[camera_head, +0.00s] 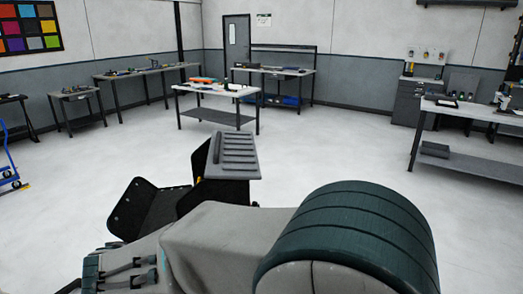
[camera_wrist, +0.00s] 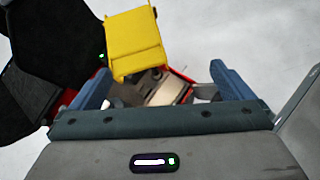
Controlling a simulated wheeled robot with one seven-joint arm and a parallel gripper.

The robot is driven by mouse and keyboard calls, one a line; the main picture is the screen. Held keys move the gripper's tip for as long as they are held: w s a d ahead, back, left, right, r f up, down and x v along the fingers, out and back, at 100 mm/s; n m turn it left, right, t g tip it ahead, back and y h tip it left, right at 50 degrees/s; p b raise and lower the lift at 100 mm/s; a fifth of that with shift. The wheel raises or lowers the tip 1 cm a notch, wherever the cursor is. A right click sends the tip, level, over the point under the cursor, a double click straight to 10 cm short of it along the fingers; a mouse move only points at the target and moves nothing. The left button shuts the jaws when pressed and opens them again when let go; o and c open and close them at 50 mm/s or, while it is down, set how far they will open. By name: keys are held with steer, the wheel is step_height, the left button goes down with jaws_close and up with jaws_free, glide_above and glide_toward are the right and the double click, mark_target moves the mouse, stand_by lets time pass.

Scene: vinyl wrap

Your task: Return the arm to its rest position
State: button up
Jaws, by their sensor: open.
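My gripper (camera_wrist: 162,72) shows in the wrist view with its two blue fingers wide apart and nothing held between them. Beyond the fingers and partly between them are a yellow block-like part (camera_wrist: 134,42) and red and pale parts; I cannot tell whether these belong to my own body. My arm (camera_head: 225,245) fills the lower middle of the head view, with a large dark green rounded cover at the right. I cannot make out the fingers in the head view.
A white-topped table (camera_head: 205,91) stands ahead, with small items on it. Workbenches line the back wall, and a long bench (camera_head: 480,114) is at the right. A blue trolley (camera_head: 8,170) is at the left edge. The pale floor (camera_head: 330,150) between is clear.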

steer(key=d+m+g+y, duration=0.1)
steer(key=d+m+g, duration=0.4)
steer(key=d+m, duration=0.95)
steer(key=s+d+m+y, duration=0.5)
steer(key=s+d+m, duration=0.3)
steer(key=d+m, duration=0.4)
steer(key=shift+s+d+f+m, duration=0.2)
steer(key=shift+d+m, duration=0.15)
steer(key=shift+d, duration=0.9)
